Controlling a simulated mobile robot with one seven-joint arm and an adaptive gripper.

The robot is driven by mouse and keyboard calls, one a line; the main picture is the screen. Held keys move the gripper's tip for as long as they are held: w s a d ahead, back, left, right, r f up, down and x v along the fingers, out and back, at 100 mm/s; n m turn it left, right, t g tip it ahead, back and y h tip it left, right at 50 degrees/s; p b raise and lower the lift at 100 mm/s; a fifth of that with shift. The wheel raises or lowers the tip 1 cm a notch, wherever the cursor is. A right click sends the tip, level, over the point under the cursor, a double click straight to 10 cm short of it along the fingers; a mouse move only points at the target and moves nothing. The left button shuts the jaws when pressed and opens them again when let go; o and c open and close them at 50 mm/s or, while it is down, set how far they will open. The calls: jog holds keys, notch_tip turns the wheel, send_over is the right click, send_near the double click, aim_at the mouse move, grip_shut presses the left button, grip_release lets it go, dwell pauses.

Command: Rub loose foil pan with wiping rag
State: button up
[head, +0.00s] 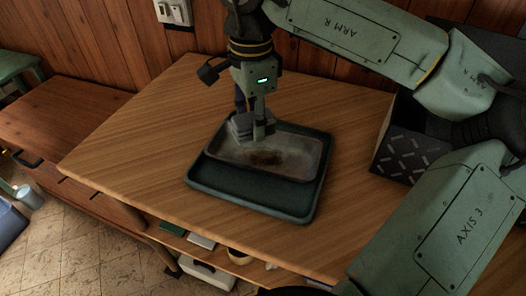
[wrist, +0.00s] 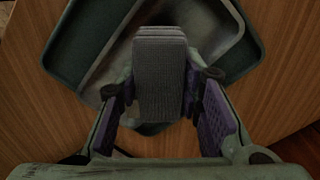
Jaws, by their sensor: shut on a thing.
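The foil pan (head: 288,157) is a shallow grey pan with a dark brown smudge near its middle. It lies in a dark green tray (head: 248,197) on the wooden table, and part of it shows in the wrist view (wrist: 116,68). My gripper (head: 254,130) is shut on the wiping rag (head: 238,126), a grey folded block with layered edges. The rag also shows between the fingers in the wrist view (wrist: 161,80). It is over the pan's left back corner; I cannot tell whether it touches the pan. The rag hides part of the pan in the wrist view.
A dark crate (head: 408,150) with a slotted side stands on the right of the table. The tabletop (head: 140,140) left of the tray is clear. A lower shelf holds books and a white box (head: 208,274). A wooden bench (head: 50,125) stands at left.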

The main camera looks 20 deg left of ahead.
aim_at(273, 159)
jog(key=shift+c, duration=1)
jog(key=shift+f+b, duration=2.05)
jog(key=shift+f, duration=0.65)
jog(key=shift+f, duration=0.35)
jog(key=shift+d+b, duration=0.15)
jog(key=shift+b, duration=0.15)
jog(key=shift+d, duration=0.9)
jog(key=shift+d, duration=1.1)
jog(key=shift+f, duration=0.1)
jog(key=shift+a+b, duration=0.1)
jog(key=shift+b, duration=0.2)
